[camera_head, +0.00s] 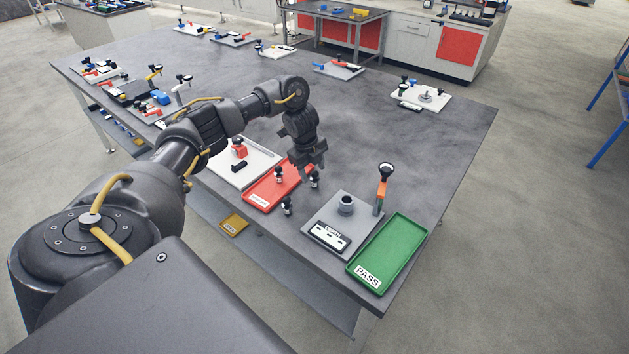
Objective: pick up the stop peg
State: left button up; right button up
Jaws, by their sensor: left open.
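Small upright pegs with dark tops and pale lower parts stand near my left gripper; I cannot tell which one is the stop peg. One peg (315,179) is right below the gripper at the red tray's right edge. Another peg (287,206) stands in front of the red tray, and a third peg (278,174) stands on the tray. My left gripper (310,169) points down, open, just above the first peg; whether it touches it is unclear. I see nothing between its fingers. My right gripper is out of view.
The red tray (260,196) lies beside a white tray (262,159). To the right are a grey plate (318,222) with a dark cylinder (346,205), an upright orange-handled tool (382,187) and a green PASS tray (405,240).

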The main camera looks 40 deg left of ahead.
aim_at(313, 172)
pick_arm(q)
jog(key=f, duration=0.3)
jog(key=shift+w, duration=0.35)
jog(key=shift+s+d+r, duration=0.1)
jog(key=shift+c, duration=0.5)
jog(key=c, duration=1)
